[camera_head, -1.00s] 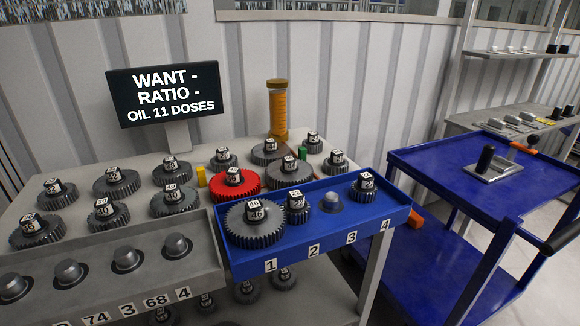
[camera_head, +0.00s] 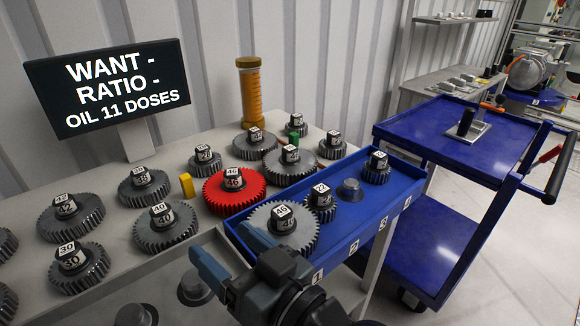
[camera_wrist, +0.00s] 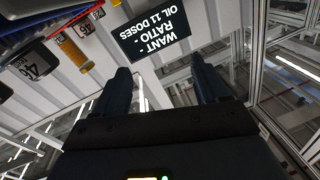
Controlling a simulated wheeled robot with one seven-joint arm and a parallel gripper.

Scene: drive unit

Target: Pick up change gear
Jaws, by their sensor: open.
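Several grey change gears with black numbered hubs stand on the grey table, among them a 42 gear (camera_head: 88,218), a 30 gear (camera_head: 95,268) and a 40 gear (camera_head: 180,228). A red 46 gear (camera_head: 248,190) stands in the middle. A large grey gear (camera_head: 300,232) and two smaller gears, one marked 22 (camera_head: 321,212) and one at the far end (camera_head: 377,175), sit in the blue tray (camera_head: 408,190). My gripper (camera_head: 232,250) is open and empty at the bottom, in front of the tray's left end. The wrist view shows its two fingers (camera_wrist: 165,85) apart with nothing between.
A screen (camera_head: 105,85) stands at the back left. An orange cylinder (camera_head: 250,95) stands behind the gears, with small yellow (camera_head: 187,185) and green (camera_head: 298,119) pieces nearby. A blue cart (camera_head: 450,160) stands at right, with clear floor beside it.

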